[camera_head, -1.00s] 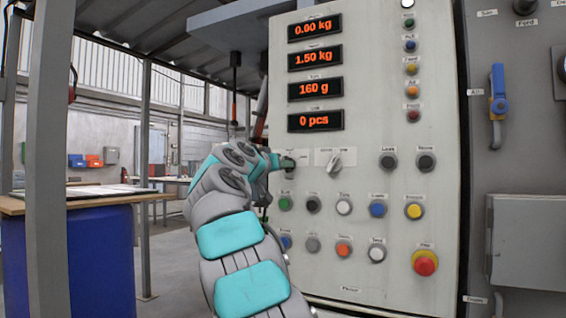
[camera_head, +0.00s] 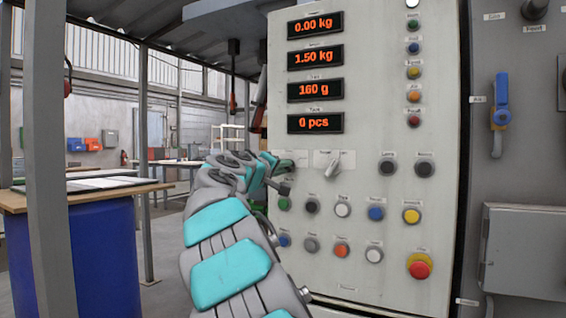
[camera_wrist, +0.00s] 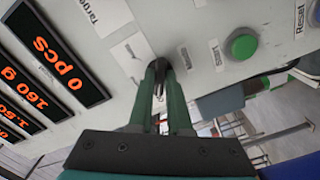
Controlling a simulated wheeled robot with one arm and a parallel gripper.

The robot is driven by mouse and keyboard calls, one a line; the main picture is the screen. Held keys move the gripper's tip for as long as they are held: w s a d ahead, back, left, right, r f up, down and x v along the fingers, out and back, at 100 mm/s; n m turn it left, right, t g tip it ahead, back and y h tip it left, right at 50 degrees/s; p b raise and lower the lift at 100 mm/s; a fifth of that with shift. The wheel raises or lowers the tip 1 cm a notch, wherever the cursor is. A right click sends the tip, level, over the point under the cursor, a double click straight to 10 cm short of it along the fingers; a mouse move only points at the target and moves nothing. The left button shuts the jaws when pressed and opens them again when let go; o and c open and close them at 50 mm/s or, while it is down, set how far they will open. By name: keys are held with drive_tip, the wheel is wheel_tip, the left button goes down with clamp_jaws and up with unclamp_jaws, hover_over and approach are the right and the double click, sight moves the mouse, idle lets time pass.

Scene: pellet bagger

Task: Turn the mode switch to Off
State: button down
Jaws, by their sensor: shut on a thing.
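The mode switch appears to be the left of two rotary switches on the light grey control panel (camera_head: 380,270). My gripper (camera_head: 284,172) is at that switch and mostly hides it in the head view. In the wrist view, my gripper's two green fingers (camera_wrist: 160,72) are shut on the switch knob (camera_wrist: 158,90), one on each side, with their tips close to the panel. The knob's exact angle and its position labels are hard to make out. The second rotary switch (camera_head: 333,166) stands free just to the right, its pale handle tilted.
A green button (camera_wrist: 241,45) sits close to the fingers. Rows of coloured buttons lie below the switches, with a red emergency stop (camera_head: 419,266) at lower right. Lit displays (camera_head: 315,90) are above. A table with a blue base (camera_head: 100,250) stands at left.

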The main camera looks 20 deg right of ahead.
drive_tip(key=shift+n, duration=0.3)
idle(0.4)
drive_tip(key=c, duration=0.9)
unclamp_jaws()
drive_tip(key=shift+o, duration=0.2)
drive_tip(key=shift+a, duration=0.1)
drive_tip(key=v, duration=0.7)
drive_tip(key=shift+s+a+b, duration=0.2)
drive_tip(key=shift+a+b, duration=0.05)
drive_tip(key=shift+b, duration=0.15)
